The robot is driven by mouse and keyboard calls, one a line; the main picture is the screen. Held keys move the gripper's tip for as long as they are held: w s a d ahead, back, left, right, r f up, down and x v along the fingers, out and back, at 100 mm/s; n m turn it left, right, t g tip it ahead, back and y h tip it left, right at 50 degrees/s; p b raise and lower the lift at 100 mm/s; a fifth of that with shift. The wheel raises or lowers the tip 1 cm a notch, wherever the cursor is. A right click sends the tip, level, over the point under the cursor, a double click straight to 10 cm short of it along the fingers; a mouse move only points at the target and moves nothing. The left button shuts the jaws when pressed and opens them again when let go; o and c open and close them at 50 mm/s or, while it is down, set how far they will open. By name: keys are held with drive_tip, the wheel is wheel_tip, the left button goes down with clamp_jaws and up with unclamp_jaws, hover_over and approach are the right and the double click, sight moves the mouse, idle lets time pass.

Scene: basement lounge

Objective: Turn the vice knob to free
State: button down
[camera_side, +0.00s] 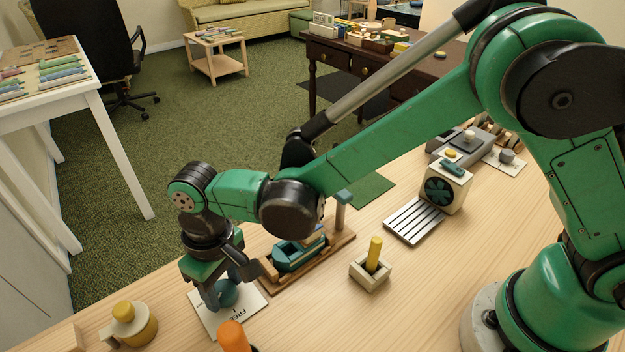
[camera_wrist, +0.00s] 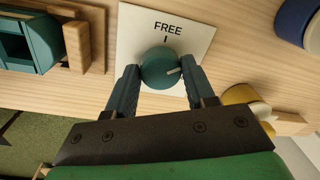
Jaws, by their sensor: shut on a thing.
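The teal round knob (camera_wrist: 160,62) sits on a white plate (camera_wrist: 203,25) printed FREE with a short tick below the word. Its pale pointer line aims right and slightly down in the wrist view, away from the tick. My gripper (camera_wrist: 160,74) is shut on the knob, one finger on each side. In the side view my gripper (camera_side: 222,297) is low over the plate (camera_side: 253,304), and its fingers partly hide the knob (camera_side: 230,293). The teal vice (camera_side: 292,255) stands on a wooden base just behind and right of the plate.
A yellow and cream piece (camera_side: 137,326) stands at the left, and an orange-topped piece (camera_side: 232,335) at the front. A cream box with a yellow peg (camera_side: 370,271), a slatted metal plate (camera_side: 414,220) and a cream block (camera_side: 445,188) lie to the right.

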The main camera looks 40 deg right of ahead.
sight(223, 285)
drive_tip(key=n, duration=1)
drive_tip(key=shift+h, duration=0.3)
drive_tip(key=shift+n, duration=0.5)
drive_tip(key=shift+c, duration=1.5)
unclamp_jaws()
drive_tip(key=shift+w+r, duration=0.15)
drive_tip(key=shift+r, duration=1.25)
drive_tip(key=shift+w+r, duration=0.1)
drive_tip(key=shift+r, duration=1.3)
